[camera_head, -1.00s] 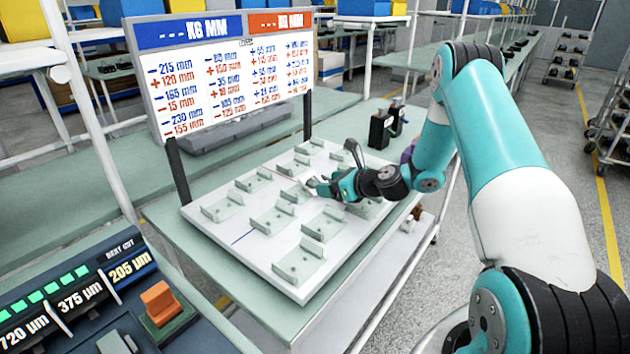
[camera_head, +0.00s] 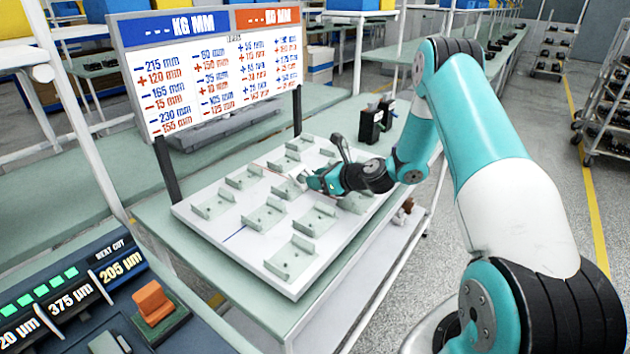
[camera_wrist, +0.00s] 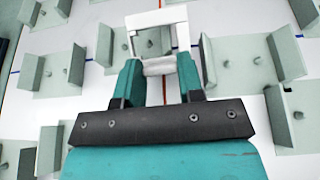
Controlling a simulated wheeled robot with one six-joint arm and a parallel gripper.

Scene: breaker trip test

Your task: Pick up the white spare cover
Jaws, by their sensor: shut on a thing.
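The white spare cover (camera_wrist: 158,18) is a small open white frame at the top middle of the wrist view. My gripper (camera_wrist: 158,74) has its two teal fingers on either side of the cover's near part and is shut on it. In the head view my gripper (camera_head: 316,180) is over the middle of the white board (camera_head: 225,228). The cover cannot be made out clearly there. In the wrist view, part of a grey-green holder shows through the frame's opening.
Several grey-green holders (camera_head: 292,257) with upright plates stand on the board around my gripper. A sign (camera_head: 215,75) on dark posts rises behind the board. Black devices (camera_head: 372,124) stand at the table's far right. A control panel (camera_head: 60,305) is at lower left.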

